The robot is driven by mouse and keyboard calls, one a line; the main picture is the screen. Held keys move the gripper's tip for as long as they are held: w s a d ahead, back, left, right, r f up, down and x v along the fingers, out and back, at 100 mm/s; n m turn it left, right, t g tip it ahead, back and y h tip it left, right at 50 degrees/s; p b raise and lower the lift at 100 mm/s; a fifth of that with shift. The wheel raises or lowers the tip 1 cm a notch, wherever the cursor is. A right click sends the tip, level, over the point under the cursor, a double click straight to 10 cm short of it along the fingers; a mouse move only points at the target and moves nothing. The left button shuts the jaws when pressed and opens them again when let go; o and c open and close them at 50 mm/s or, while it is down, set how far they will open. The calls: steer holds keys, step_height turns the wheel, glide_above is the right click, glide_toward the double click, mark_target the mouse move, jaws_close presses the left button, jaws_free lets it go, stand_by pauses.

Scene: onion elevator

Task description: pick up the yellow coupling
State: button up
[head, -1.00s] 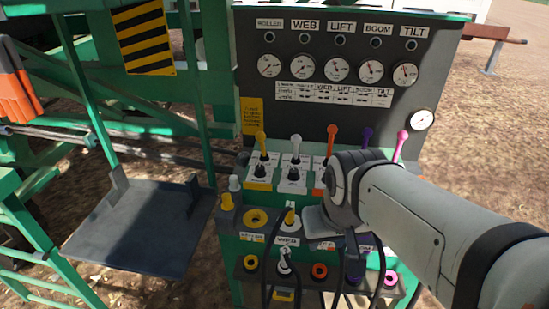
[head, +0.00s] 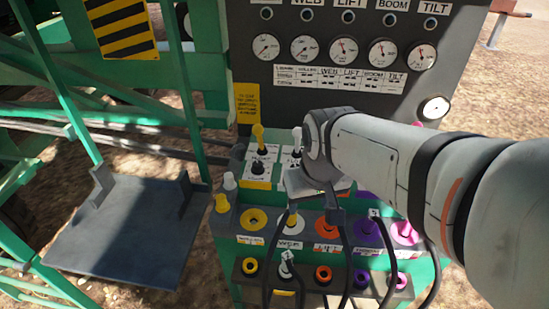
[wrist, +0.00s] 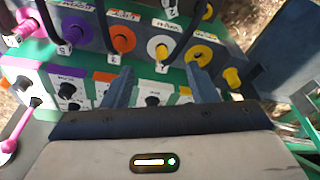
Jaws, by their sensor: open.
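The yellow coupling (head: 292,222) sits in the white-ringed socket of the upper row, with a dark hose at it. In the wrist view, the yellow coupling (wrist: 162,51) shows inside the white ring, just beyond the gap between my fingertips. My gripper (head: 314,208) is over the front of the panel, close to that socket. In the wrist view, my gripper (wrist: 157,71) has its two fingers apart with nothing between them. In the head view, my wrist and gripper hide part of the panel.
A yellow-ringed socket (head: 255,220) is to the left, beside yellow and white caps (head: 223,203). Orange (head: 327,227) and purple (head: 367,230) sockets are to the right. Levers, including a yellow one (head: 258,136), stand behind. Dark hoses hang in front. A grey platform (head: 125,230) lies left.

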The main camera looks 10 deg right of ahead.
steer(key=w+f+g, duration=0.1)
steer(key=w+f, duration=0.2)
steer(key=f, duration=0.1)
steer(key=w+f+n+b, duration=0.1)
steer(key=w+f, duration=0.3)
steer(key=w+f+n+g+b, duration=0.1)
steer(key=w+f, duration=0.3)
steer(key=shift+a+f+g, duration=0.15)
steer(key=shift+a+g, duration=0.15)
steer(key=f, duration=0.5)
steer(key=w+f, duration=0.1)
steer(key=f, duration=0.2)
steer(key=shift+d+f, duration=0.1)
steer(key=shift+d, duration=0.1)
steer(key=c, duration=1.1)
step_height(320, 180, up, 10)
steer(key=shift+r, duration=0.1)
